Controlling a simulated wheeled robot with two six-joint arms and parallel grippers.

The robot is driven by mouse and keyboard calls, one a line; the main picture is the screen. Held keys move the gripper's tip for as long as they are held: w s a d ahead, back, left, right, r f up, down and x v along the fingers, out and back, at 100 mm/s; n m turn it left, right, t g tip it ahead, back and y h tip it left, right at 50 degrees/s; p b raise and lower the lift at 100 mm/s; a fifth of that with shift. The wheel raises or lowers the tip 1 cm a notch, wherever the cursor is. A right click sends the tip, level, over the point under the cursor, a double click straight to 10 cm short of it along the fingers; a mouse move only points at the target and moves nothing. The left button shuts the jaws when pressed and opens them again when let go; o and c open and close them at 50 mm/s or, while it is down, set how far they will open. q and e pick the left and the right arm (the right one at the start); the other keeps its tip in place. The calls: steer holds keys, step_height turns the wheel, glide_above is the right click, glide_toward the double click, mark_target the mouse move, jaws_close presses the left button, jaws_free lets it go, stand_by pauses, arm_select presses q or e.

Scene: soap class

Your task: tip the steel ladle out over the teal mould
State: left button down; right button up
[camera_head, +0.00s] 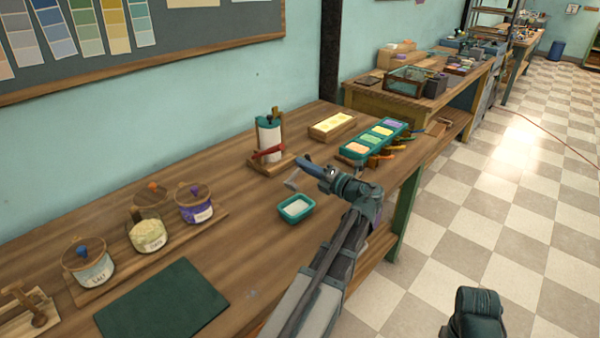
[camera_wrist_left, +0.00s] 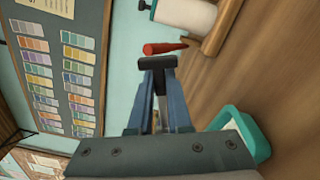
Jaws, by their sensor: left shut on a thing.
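The teal mould (camera_head: 296,208) sits on the wooden bench, with a pale white surface inside. It also shows at the right of the left wrist view (camera_wrist_left: 262,148), partly hidden by my gripper body. My left gripper (camera_head: 304,163) is above the bench, behind the mould, with its blue fingers shut; they also show in the left wrist view (camera_wrist_left: 157,75). A small grey piece of the steel ladle (camera_head: 292,181) shows just below the fingers, apart from the mould. Most of the ladle is hidden, and its tilt and contents cannot be told. My right gripper is out of view.
A white roll (camera_head: 269,138) on a wooden stand, with a red piece (camera_head: 267,153), stands behind the gripper. A teal tray of coloured blocks (camera_head: 375,137) is to the right. Lidded jars (camera_head: 194,203) and a dark green mat (camera_head: 162,302) lie left, with bare wood between.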

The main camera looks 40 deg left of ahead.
mark_target(299, 171)
arm_select(q)
steer(key=shift+w, duration=0.1)
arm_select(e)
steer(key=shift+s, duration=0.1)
arm_select(q)
steer(key=s+r+n+p, duration=0.1)
steer(key=n, duration=0.1)
steer(key=s+r+n+p, duration=0.1)
steer(key=s+n, duration=0.1)
steer(key=n, duration=0.1)
steer(key=shift+a+r, duration=0.1)
steer(key=shift+r, duration=0.1)
steer(key=s+n, duration=0.1)
steer(key=n, duration=0.1)
steer(key=s+n+p, duration=0.1)
steer(key=n, duration=0.1)
steer(key=shift+s+a+r+n, duration=0.1)
steer(key=shift+s+r+n, duration=0.05)
steer(key=shift+r+n, duration=0.2)
steer(key=shift+s+a+f+n, duration=0.1)
steer(key=shift+s+n, duration=0.5)
steer(key=shift+n, duration=0.45)
steer(key=shift+s+f+n, duration=0.1)
steer(key=shift+s+n, duration=0.45)
steer(key=shift+n, duration=0.45)
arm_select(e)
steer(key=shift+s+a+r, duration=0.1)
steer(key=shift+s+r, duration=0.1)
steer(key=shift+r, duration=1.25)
